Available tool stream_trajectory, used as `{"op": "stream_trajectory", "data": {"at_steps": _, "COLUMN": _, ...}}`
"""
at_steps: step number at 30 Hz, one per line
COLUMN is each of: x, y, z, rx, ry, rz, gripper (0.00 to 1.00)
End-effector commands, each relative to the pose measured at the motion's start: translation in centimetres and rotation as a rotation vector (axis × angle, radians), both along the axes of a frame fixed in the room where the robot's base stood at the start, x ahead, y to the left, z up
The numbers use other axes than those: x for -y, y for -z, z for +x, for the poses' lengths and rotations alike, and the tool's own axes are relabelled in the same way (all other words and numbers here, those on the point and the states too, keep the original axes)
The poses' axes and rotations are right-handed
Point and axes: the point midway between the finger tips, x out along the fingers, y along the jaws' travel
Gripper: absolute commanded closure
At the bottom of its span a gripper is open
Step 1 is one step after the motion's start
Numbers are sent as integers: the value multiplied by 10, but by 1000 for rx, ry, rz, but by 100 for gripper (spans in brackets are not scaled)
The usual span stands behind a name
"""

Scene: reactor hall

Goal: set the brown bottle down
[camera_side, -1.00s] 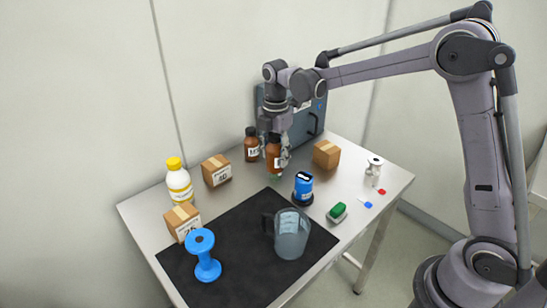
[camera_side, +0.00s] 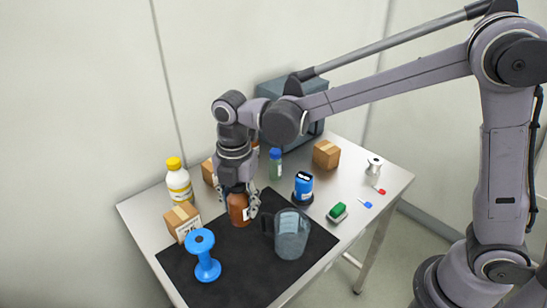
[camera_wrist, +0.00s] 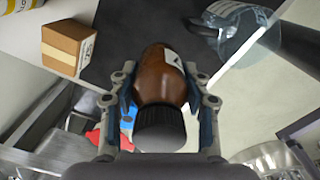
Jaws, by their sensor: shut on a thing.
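The brown bottle (camera_side: 239,209) is upright in my gripper (camera_side: 241,201), over the back part of the black mat (camera_side: 230,262). It stands between a carton and the clear jug. In the wrist view the brown bottle (camera_wrist: 162,75) with its black cap lies between the two fingers of my gripper (camera_wrist: 160,82), which are shut on its sides. A pale label shows near its far end. I cannot tell whether its base touches the mat.
The jug (camera_side: 291,235) stands close right of the bottle, the blue spool (camera_side: 204,256) front left, a carton (camera_side: 181,221) left. Behind are a yellow-capped bottle (camera_side: 178,182) and a blue-capped green bottle (camera_side: 275,164). The mat's front middle is clear.

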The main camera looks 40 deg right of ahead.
Motion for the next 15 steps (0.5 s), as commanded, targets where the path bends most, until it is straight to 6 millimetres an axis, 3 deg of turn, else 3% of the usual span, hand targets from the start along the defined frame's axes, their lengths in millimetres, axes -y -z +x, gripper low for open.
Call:
{"op": "stream_trajectory", "data": {"at_steps": 9, "x": -4, "y": 44, "z": -2, "rx": 1, "ry": -8, "rz": 0, "gripper": 95}}
{"op": "stream_trajectory", "data": {"at_steps": 15, "x": -3, "y": 61, "z": -2, "rx": 1, "ry": -8, "rz": 0, "gripper": 95}}
